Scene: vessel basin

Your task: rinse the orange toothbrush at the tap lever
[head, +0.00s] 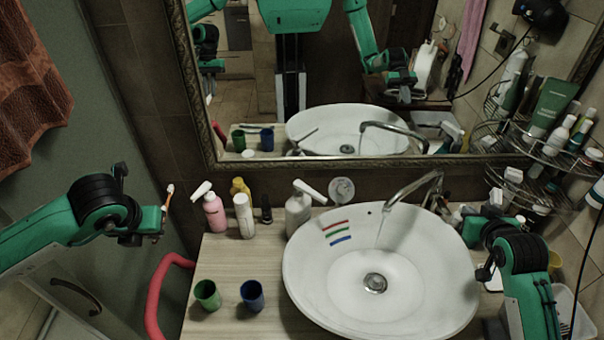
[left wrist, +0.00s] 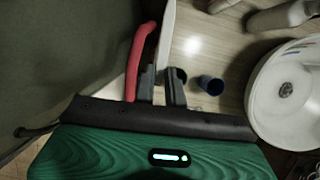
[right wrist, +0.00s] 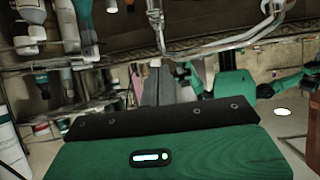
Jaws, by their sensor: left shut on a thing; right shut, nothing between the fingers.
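My left gripper (head: 160,222) is at the left, beyond the counter's left edge, shut on the toothbrush (head: 169,192). The toothbrush stands up from the fingers with a pale head and an orange tint; a pale strip by the fingers shows in the left wrist view (left wrist: 167,35). The curved metal tap (head: 410,185) stands behind the white basin (head: 310,290), with a thin stream of water falling from its spout. Its lever cannot be made out clearly. My right gripper (head: 486,270) is shut and empty by the basin's right rim.
A green cup (head: 207,295) and a blue cup (head: 252,295) stand left of the basin. A pink bottle (head: 214,213) and other bottles line the back. A red rail (head: 158,300) runs beside the counter. A loaded wire rack (head: 540,150) hangs at the right.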

